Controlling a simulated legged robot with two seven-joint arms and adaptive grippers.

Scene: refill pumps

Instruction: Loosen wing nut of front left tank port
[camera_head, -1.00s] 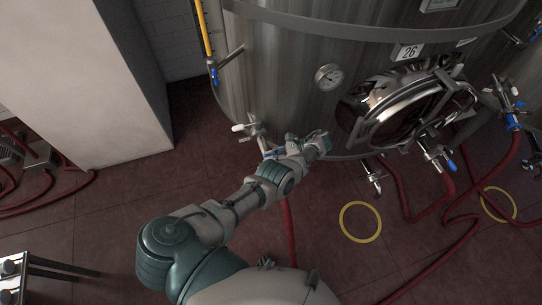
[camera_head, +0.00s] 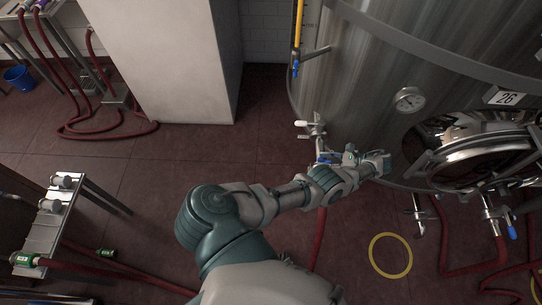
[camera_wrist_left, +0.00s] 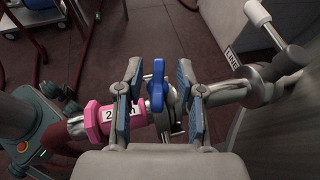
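The front left tank port (camera_head: 314,131), with a white-tipped handle, sits low on the steel tank (camera_head: 350,75). In the wrist view, its metal valve body (camera_wrist_left: 235,93) comes in from the right. My left gripper (camera_wrist_left: 160,97) has its fingers apart on either side of the blue wing nut (camera_wrist_left: 158,84). Gaps show between the nut and both finger pads, so it looks not gripped. In the head view my left gripper (camera_head: 331,158) is at the port, largely hidden by my wrist. A pink labelled hose fitting (camera_wrist_left: 98,121) lies left of the nut. My right gripper is not in view.
A red hose (camera_head: 319,232) hangs from the port to the floor. A round manway (camera_head: 480,155) and a gauge (camera_head: 409,99) are to the right. A yellow floor ring (camera_head: 390,255) lies below. A metal rack (camera_head: 43,235) stands left; the floor between is mostly clear.

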